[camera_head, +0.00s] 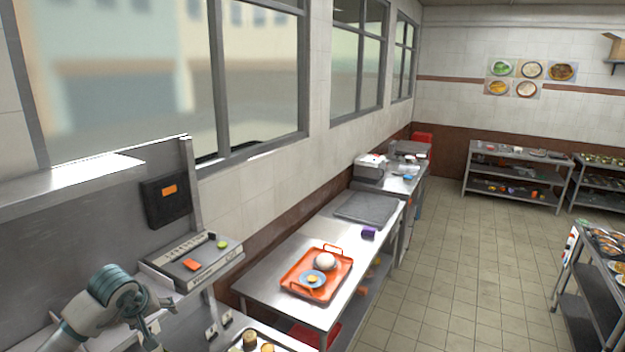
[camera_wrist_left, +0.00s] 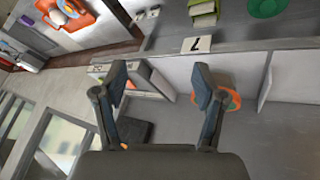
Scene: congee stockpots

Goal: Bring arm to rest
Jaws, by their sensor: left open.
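My left arm (camera_head: 105,305) comes in at the lower left of the head view, beside a steel counter unit. Its gripper shows in the left wrist view (camera_wrist_left: 157,88), with two dark fingers spread apart and nothing between them. The fingers hang in the air in front of the grey counter. My right gripper is in neither view.
An orange tray (camera_head: 316,274) with a white round item and a blue plate stands on the steel table. A grey box (camera_head: 190,262) sits near my left arm. A tray (camera_head: 262,340) with food lies at the bottom edge. The tiled floor (camera_head: 440,260) is clear.

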